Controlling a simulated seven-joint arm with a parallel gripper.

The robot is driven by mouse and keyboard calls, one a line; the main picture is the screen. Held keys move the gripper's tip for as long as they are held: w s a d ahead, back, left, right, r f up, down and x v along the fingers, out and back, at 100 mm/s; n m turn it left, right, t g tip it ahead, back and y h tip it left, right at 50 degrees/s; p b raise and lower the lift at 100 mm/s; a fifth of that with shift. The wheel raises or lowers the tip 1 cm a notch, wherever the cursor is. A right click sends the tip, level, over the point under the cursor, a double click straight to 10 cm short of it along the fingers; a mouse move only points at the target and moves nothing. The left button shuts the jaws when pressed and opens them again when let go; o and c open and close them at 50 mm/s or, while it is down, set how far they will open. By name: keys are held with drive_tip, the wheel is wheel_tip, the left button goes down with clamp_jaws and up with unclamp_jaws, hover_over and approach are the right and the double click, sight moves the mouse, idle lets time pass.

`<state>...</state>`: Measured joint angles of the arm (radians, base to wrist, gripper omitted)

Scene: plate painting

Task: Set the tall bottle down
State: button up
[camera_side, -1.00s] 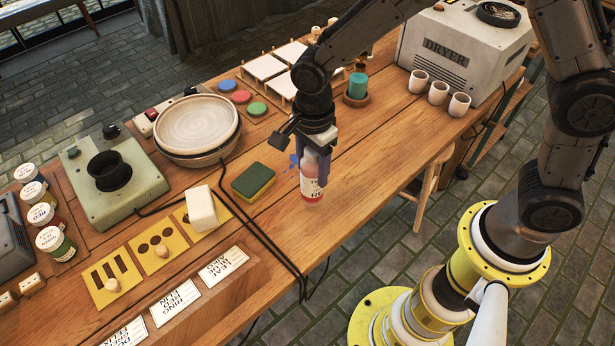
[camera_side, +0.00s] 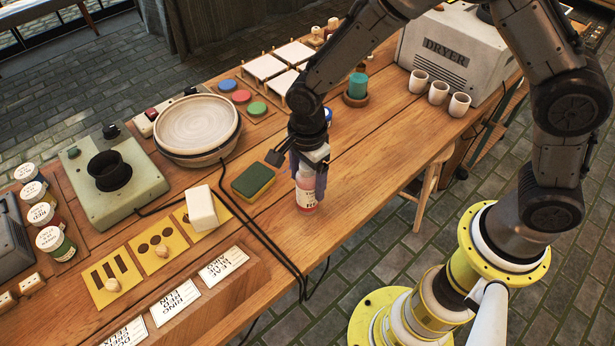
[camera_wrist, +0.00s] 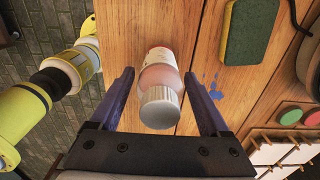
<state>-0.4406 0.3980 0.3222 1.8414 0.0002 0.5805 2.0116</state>
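The tall bottle (camera_side: 306,196), with a pinkish body, a white label and red print, stands upright on the wooden table (camera_side: 352,194) near its front edge. In the wrist view the bottle (camera_wrist: 160,78) shows its white cap towards the camera. My gripper (camera_side: 307,182) is down around the bottle's upper part, one finger on each side. In the wrist view my gripper (camera_wrist: 162,92) has its fingers wide apart, with a visible gap on both sides of the bottle. The fingers partly hide the bottle in the side view.
A green and yellow sponge (camera_side: 253,182) lies left of the bottle. Black cables (camera_side: 262,236) run across the table to its edge. A blue paint splotch (camera_wrist: 213,87) is on the wood beside one finger. White cups (camera_side: 438,92) stand far right by the dryer (camera_side: 450,55).

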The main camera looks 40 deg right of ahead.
drive_tip(key=shift+o, duration=0.4)
wheel_tip(320, 180, up, 12)
drive_tip(key=shift+f, duration=0.15)
drive_tip(key=shift+d+r, duration=0.15)
drive_tip(key=shift+r, duration=0.35)
drive_tip(key=s+d+r+n+t, duration=0.4)
drive_tip(key=s+d+r+n, duration=0.7)
drive_tip(key=s+d, duration=0.15)
drive_tip(key=s+d+n+t, duration=0.1)
drive_tip(key=s+d+n, duration=0.3)
drive_tip(key=s+n, duration=0.3)
drive_tip(key=shift+f+t, duration=0.3)
drive_tip(key=shift+f, duration=0.1)
